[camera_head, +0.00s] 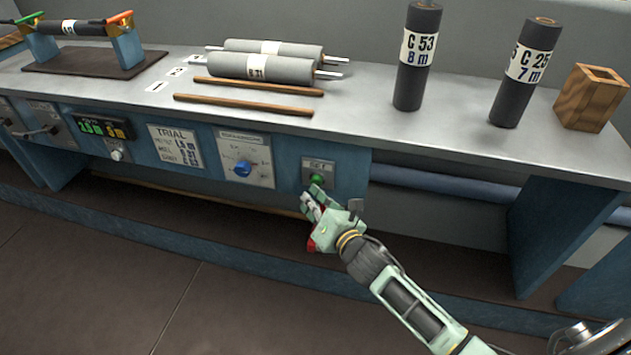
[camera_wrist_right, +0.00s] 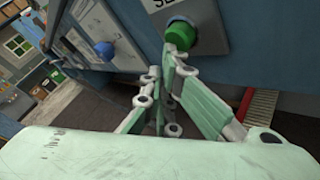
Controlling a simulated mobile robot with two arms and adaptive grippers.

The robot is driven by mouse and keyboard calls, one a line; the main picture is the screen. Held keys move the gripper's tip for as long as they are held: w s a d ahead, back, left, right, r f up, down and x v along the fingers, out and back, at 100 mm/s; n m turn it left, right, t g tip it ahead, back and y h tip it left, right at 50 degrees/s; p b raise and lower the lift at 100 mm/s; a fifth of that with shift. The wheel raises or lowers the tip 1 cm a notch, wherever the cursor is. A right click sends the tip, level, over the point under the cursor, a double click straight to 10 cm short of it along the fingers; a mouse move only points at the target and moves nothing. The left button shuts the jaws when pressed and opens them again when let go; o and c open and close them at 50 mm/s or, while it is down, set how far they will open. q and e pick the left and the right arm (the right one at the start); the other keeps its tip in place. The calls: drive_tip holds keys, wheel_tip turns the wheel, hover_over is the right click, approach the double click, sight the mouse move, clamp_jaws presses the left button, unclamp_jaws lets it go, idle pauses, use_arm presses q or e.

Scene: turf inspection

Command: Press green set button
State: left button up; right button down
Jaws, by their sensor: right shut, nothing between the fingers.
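The green set button (camera_head: 317,179) sits on a small grey plate (camera_head: 320,168) on the blue front of the bench. My right gripper (camera_head: 313,193) is shut and empty, just below and in front of the button. In the right wrist view the green button (camera_wrist_right: 181,34) shows beside the closed fingertips (camera_wrist_right: 171,48). The tips overlap its lower left edge in the picture; I cannot tell whether they touch it. My left gripper is not in view.
Left of the button are a panel with a blue knob (camera_head: 243,169), a TRIAL chart (camera_head: 175,146) and a lit display (camera_head: 103,126). Grey rollers (camera_head: 262,67) and wooden rods (camera_head: 243,104) lie on the bench top. Dark cylinders (camera_head: 417,60) stand at right near a wooden block (camera_head: 590,100).

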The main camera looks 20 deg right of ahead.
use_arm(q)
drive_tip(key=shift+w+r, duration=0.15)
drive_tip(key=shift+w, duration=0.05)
use_arm(e)
drive_tip(key=shift+w+d, duration=0.15)
drive_tip(key=shift+w, duration=0.1)
drive_tip(key=shift+w+d, duration=0.15)
drive_tip(key=shift+w, duration=0.1)
idle(0.5)
drive_tip(key=shift+s, duration=0.1)
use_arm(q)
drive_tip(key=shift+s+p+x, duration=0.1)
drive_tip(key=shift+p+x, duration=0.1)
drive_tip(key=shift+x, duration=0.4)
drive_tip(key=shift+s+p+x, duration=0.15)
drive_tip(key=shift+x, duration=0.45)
use_arm(e)
drive_tip(key=shift+s+a, duration=0.5)
drive_tip(key=shift+s, duration=0.25)
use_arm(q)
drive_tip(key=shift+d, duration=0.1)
